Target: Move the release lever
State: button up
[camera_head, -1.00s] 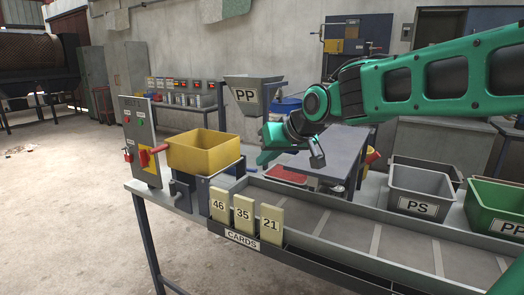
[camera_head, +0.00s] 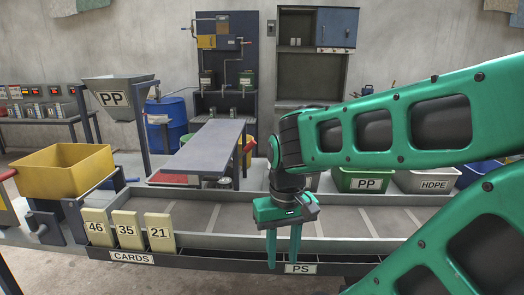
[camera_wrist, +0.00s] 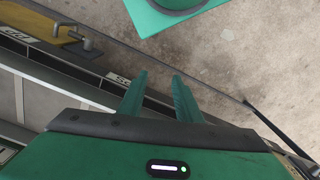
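My gripper (camera_head: 283,258) hangs with its fingers pointing down, in front of the long grey trough's front edge, near a PS label (camera_head: 300,268). It also shows in the wrist view (camera_wrist: 159,85), with a clear gap between the fingers and nothing held. No lever is marked as the release lever. In the wrist view a small grey metal handle (camera_wrist: 82,36) stands on a yellow plate, away from the fingers at upper left. In the head view a red handle (camera_head: 8,175) is cut by the left edge. Bent metal handles (camera_head: 241,45) show on the back-wall panel.
A yellow bin (camera_head: 65,172) and cards 46, 35 and 21 (camera_head: 130,230) stand at left.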

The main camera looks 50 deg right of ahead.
aim_at(251, 143)
jog(key=z, duration=0.95)
jog(key=k, duration=0.5)
jog(key=u, duration=0.4)
